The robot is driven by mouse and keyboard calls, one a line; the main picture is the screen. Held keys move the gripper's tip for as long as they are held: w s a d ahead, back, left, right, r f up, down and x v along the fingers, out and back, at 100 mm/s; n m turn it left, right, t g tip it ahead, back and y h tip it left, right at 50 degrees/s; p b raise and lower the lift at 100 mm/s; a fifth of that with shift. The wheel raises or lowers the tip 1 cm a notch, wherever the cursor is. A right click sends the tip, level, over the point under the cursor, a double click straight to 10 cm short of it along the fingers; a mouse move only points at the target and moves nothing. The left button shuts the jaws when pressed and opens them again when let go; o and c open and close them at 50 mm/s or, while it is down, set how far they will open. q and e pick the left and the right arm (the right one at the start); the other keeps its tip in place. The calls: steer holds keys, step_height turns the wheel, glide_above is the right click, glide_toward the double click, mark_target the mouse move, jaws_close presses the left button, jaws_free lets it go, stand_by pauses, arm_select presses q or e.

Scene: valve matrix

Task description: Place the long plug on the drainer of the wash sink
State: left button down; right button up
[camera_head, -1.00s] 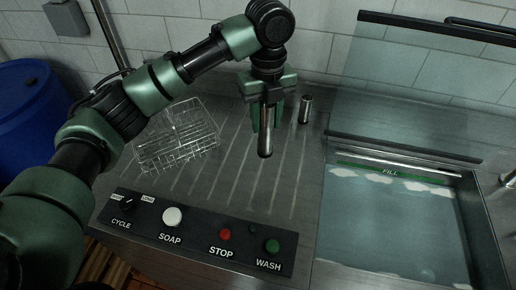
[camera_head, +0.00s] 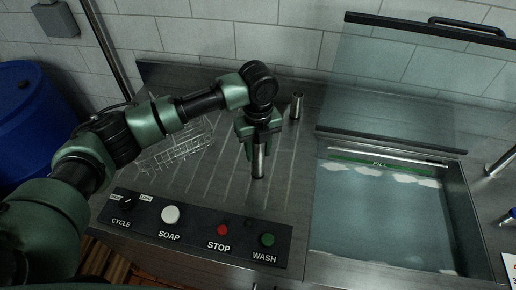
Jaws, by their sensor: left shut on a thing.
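The long plug (camera_head: 259,163) is a shiny metal cylinder. My left gripper (camera_head: 259,151) is shut on its upper part and points down, with the plug upright below it. The plug's lower end shows over the ribbed steel drainer (camera_head: 218,186), left of the water-filled basin of the wash sink (camera_head: 376,225). I cannot tell whether that end touches the drainer. A second metal cylinder (camera_head: 296,106) stands upright at the back of the drainer, apart from the gripper. My right gripper is not in view.
A wire rack (camera_head: 178,150) stands on the drainer's left, partly behind my left arm. A control panel with soap, stop and wash buttons (camera_head: 196,229) runs along the front. A raised glass lid (camera_head: 395,85) is behind the basin. The drainer right of the plug is clear.

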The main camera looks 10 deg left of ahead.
arm_select(q)
steer(key=c, duration=0.9)
jaws_free()
steer(key=shift+f, duration=0.1)
steer(key=shift+c, duration=0.2)
step_height(320, 180, up, 11)
steer(key=b, duration=0.3)
steer(key=shift+d+r+b, duration=0.1)
steer(key=shift+r+b, duration=0.1)
steer(key=shift+b, duration=0.1)
steer(key=shift+r, duration=0.45)
